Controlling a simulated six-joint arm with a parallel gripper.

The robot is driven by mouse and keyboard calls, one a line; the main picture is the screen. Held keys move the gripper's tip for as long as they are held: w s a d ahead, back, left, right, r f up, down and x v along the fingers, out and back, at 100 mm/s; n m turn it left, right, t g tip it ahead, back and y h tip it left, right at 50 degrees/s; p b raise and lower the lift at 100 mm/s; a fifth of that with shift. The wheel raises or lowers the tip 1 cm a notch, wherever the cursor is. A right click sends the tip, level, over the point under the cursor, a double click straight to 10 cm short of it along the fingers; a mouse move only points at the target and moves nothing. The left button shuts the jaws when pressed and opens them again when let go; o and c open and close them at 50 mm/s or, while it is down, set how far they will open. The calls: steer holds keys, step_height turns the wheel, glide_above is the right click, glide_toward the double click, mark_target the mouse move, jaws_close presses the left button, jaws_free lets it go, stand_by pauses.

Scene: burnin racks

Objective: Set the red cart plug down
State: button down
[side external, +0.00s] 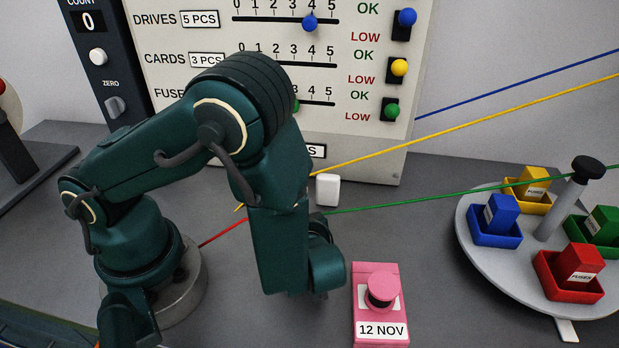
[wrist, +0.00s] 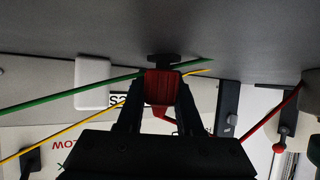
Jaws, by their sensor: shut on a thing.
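In the wrist view, the red cart plug (wrist: 162,87) is a small red block between the two dark fingers of my gripper (wrist: 160,100), which is shut on it. A dark piece shows just beyond the plug, and a short red length leaves its near side. A red cord (wrist: 272,115) slants across the right of that view. In the side view, a red cord (side external: 224,232) runs behind my arm; the fingers and the plug are hidden there. I cannot tell whether the plug touches the table.
A pink block labelled 12 NOV (side external: 380,329) stands right of my wrist. A white block (side external: 327,190) stands before the panel (side external: 215,105). Green (side external: 420,201), yellow (side external: 430,127) and blue (side external: 520,86) cords stretch right. A round grey turntable (side external: 490,264) holds coloured trays. Grey table (side external: 435,290) is bare between.

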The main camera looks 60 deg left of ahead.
steer(key=c, duration=0.6)
jaws_free()
steer(key=shift+f, duration=0.1)
steer(key=shift+o, duration=0.2)
